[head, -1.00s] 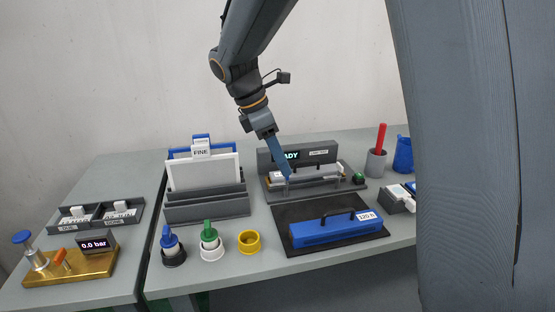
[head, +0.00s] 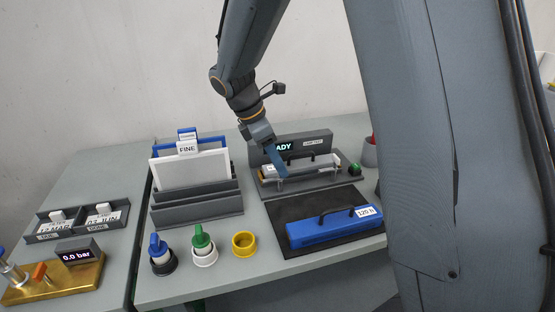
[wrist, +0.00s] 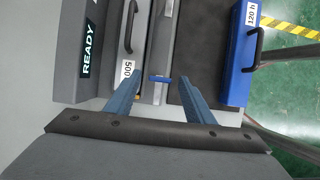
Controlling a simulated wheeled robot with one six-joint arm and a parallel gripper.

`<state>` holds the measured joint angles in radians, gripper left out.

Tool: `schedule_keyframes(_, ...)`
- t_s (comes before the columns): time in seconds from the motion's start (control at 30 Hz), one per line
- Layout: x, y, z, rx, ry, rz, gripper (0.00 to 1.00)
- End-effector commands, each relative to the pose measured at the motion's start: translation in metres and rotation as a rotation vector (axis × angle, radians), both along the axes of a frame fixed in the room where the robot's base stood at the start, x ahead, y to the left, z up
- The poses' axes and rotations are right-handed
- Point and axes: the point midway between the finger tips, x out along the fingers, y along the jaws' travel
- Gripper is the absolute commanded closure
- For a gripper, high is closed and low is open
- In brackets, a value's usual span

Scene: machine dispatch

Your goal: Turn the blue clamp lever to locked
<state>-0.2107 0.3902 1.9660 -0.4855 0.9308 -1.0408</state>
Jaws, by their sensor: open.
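A small blue lever (wrist: 160,79) lies crosswise at the near end of a metal rail in the wrist view, between the fingertips of my gripper (wrist: 159,86). The fingers are open, one on each side of it, with gaps visible. In the head view my gripper (head: 281,175) reaches down over the left end of the grey test fixture (head: 325,184) and hides the lever there. A bar labelled 500 (wrist: 127,72) with a black handle lies in the fixture. The fixture's display (head: 284,147) reads READY.
A blue block labelled 120 (head: 335,231) with a black handle lies on a dark mat (head: 290,207) in front of the fixture. A grey rack (head: 197,212) with upright panels stands left. A green button (head: 354,169) is at the fixture's right end. A yellow ring (head: 244,244) stands in front.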

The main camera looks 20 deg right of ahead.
Motion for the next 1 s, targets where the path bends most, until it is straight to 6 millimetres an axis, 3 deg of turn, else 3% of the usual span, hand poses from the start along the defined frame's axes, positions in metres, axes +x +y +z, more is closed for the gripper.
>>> schedule_keyframes(0.33,0.0000,-0.0031,-0.0047,0.000,0.000,-0.002,0.52)
schedule_keyframes(0.6,0.0000,-0.0032,-0.0044,0.000,0.000,-0.003,0.93)
schedule_keyframes(1.0,0.0011,-0.0035,-0.0032,0.000,-0.001,-0.091,0.93)
